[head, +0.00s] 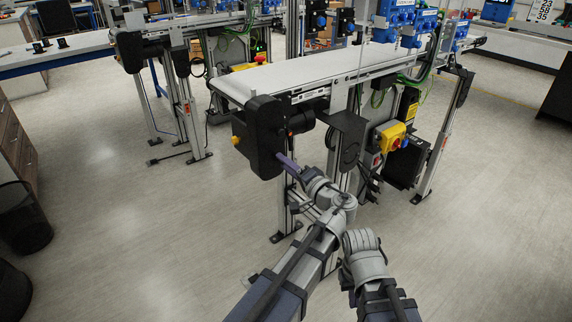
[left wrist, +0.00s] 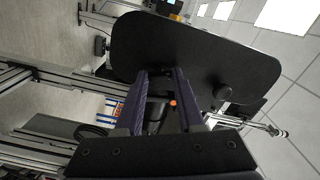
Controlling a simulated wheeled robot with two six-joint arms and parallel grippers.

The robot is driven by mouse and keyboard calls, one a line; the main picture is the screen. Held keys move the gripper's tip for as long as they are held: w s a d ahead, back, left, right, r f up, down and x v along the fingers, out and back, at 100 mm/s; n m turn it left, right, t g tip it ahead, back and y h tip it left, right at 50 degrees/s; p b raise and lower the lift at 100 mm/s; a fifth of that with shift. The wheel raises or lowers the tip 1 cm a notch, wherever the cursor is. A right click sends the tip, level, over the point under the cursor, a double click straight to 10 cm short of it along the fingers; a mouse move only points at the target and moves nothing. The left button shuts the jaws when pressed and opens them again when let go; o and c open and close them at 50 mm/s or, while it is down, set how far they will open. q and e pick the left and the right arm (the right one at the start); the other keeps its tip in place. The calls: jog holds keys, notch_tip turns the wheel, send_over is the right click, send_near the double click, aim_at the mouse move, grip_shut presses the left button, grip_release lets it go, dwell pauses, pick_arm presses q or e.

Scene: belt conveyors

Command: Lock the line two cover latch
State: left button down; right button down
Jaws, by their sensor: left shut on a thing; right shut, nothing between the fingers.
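The black end cover (head: 262,135) is on the near end of the closer belt conveyor. It also fills much of the left wrist view (left wrist: 215,55). My left gripper (head: 284,160) reaches the cover's lower right side with its purple fingers. In the left wrist view its two fingers (left wrist: 160,88) point at the cover face, closed on a small dark part there that looks like the latch. The fingers hide most of that part, so its angle cannot be told. My right arm is folded low beside the left one; its fingers do not show.
The conveyor's pale belt (head: 310,75) runs back to the right. A yellow switch box (head: 391,136) and a black bracket (head: 343,133) sit on its near side. A second conveyor (head: 190,28) stands behind at left. A dark bin (head: 24,216) is at far left. The floor in front is clear.

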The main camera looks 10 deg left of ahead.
pick_arm(q)
jog(key=shift+m, duration=2.1)
jog(key=c, duration=0.5)
grip_release()
